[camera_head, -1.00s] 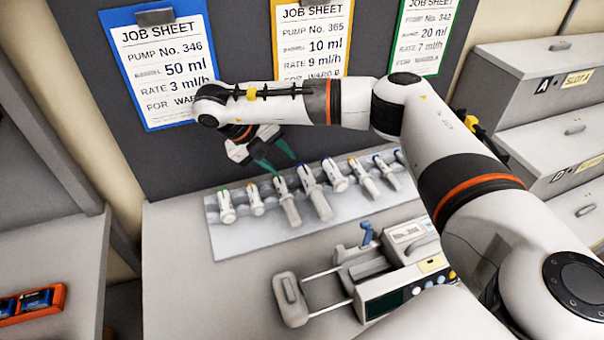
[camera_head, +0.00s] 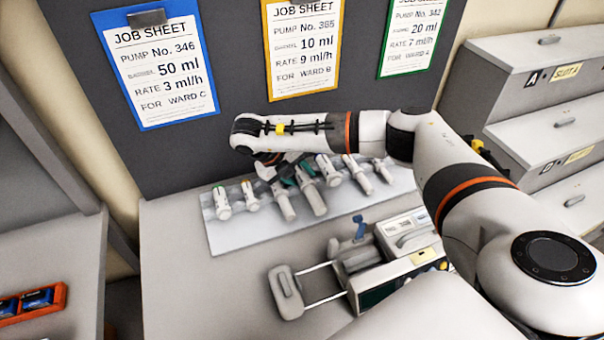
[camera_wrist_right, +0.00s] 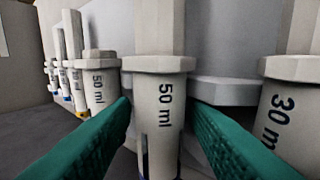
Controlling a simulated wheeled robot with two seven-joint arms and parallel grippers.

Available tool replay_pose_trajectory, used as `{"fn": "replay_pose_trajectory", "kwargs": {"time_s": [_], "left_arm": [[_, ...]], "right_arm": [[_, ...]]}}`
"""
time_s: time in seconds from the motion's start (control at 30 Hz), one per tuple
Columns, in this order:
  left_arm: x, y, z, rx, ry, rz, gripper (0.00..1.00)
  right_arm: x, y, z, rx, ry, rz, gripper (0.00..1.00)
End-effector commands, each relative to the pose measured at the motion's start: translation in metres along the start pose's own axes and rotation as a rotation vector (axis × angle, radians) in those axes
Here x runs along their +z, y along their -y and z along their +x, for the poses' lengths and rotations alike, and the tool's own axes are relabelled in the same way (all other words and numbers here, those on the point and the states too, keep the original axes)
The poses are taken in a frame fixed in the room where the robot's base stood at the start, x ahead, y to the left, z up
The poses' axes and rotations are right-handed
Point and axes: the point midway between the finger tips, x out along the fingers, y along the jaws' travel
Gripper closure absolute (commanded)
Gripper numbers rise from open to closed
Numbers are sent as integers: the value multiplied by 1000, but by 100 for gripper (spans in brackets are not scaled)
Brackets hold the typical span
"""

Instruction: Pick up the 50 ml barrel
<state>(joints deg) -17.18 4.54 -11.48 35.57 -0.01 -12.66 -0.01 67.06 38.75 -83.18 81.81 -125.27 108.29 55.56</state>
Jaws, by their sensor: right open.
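A white barrel marked 50 ml (camera_wrist_right: 160,100) stands between the two green fingers of my right gripper (camera_wrist_right: 160,130) in the right wrist view. The fingers are open, one on each side of it; whether they touch it I cannot tell. A second barrel marked 50 ml (camera_wrist_right: 100,85) is just left, and one marked 30 ml (camera_wrist_right: 285,110) is at the right. In the head view my right gripper (camera_head: 297,176) is over the row of barrels, partly hidden by its wrist, beside a long barrel (camera_head: 314,199). My left gripper is out of view.
The barrels stand in a pale rack (camera_head: 235,238). A pump (camera_head: 385,272) with an extended handle is in front of it. Job sheets (camera_head: 158,68) hang on the board behind. Grey drawers (camera_head: 535,110) are at the right, an orange tray (camera_head: 35,303) at the far left.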

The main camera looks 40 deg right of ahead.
Motion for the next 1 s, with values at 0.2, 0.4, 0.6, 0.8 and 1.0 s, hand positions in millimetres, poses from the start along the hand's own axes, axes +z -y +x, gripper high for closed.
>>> {"fn": "replay_pose_trajectory", "kwargs": {"time_s": [0.2,0.4,0.6,0.8,1.0], "left_arm": [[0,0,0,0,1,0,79],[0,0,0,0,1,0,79],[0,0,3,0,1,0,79],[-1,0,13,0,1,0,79],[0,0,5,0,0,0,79]], "right_arm": [[0,0,0,0,0,0,82],[0,0,0,0,0,0,83],[-1,-4,-6,-1,-2,1,83],[-1,-24,-37,-2,-5,3,83],[-1,-48,-71,0,-5,3,83]]}}
